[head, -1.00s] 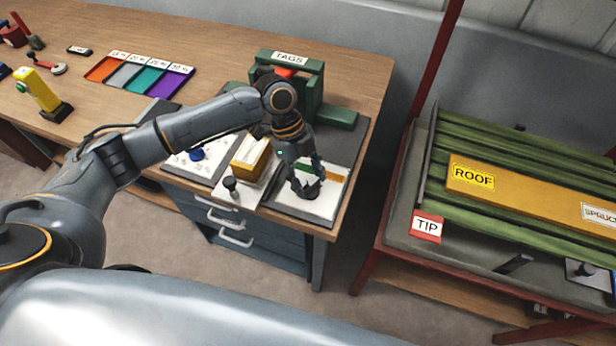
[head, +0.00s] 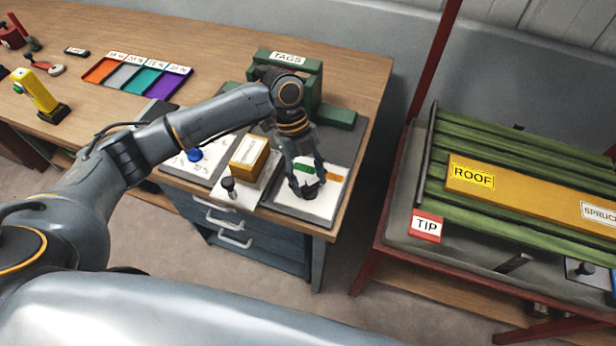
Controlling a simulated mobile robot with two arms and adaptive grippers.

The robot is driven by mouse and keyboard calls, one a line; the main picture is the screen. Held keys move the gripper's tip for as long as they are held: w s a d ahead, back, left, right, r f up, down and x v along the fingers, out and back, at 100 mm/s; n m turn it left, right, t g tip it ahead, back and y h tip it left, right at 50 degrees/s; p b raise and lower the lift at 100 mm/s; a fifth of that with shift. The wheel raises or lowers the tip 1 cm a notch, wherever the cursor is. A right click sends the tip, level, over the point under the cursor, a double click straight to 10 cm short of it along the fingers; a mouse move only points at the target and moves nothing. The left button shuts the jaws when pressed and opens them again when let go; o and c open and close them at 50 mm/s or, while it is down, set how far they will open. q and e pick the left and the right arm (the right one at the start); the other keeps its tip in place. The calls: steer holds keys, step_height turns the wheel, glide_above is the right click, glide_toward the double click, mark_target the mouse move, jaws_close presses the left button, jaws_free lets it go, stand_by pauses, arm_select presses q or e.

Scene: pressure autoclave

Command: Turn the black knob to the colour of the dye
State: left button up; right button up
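My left gripper (head: 309,187) points down over a white panel (head: 285,205) at the right end of the bench. Its two fingers stand on either side of a dark knob-like piece (head: 311,191) on this panel. I cannot tell whether they press on it. A green mark (head: 303,168) and an orange mark (head: 335,178) show on the panel; the gripper hides part of it. A small black-topped post (head: 229,184) stands left of the panel, and a blue knob (head: 194,154) sits on another white panel (head: 178,165). My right gripper is not in view.
A green rack marked TAGS (head: 315,85) stands behind the gripper. A yellow block (head: 249,152) is close on its left. A tray (head: 137,76) has orange, grey, teal and purple sections. A red-framed table (head: 396,225) with ROOF boards stands across a gap.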

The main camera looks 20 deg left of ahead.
arm_select(q)
steer(key=o, duration=0.4)
steer(key=shift+o, duration=0.2)
steer(key=v, duration=1.2)
